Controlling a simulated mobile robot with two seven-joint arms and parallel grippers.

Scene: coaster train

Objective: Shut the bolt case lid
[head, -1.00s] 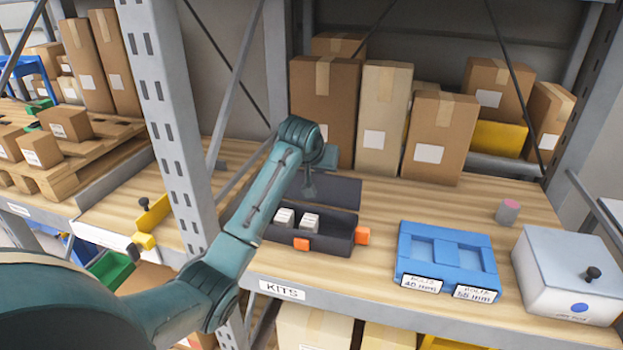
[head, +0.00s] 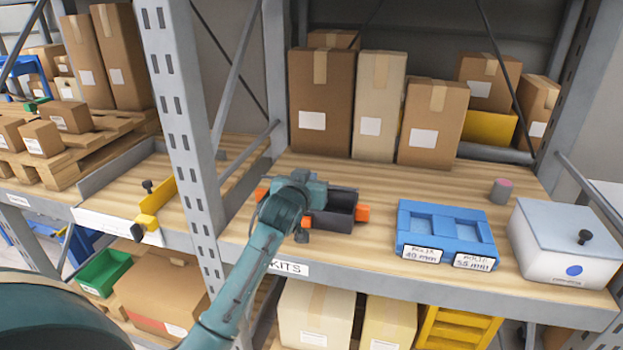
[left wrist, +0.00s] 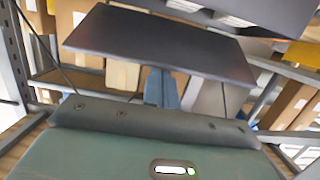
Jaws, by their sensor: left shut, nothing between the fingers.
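The dark grey bolt case (head: 336,222) with orange end pieces and latch sits on the wooden shelf in the head view. My left arm covers its left part. My left gripper (head: 314,186) is at the back of the case, shut and empty. In the left wrist view a dark flat panel, which looks like the lid (left wrist: 160,45), is just beyond the gripper's blue-grey fingers (left wrist: 161,88). I cannot tell whether they touch it. The lid's angle is hard to judge in the head view, where my gripper mostly hides it. My right gripper is not in view.
A blue tray (head: 402,228) with two labelled bays stands right of the case. A white lidded box (head: 565,250) and a small grey cylinder with a pink top (head: 501,191) are farther right. Tall cartons (head: 322,100) line the back. A grey upright (head: 184,130) stands left.

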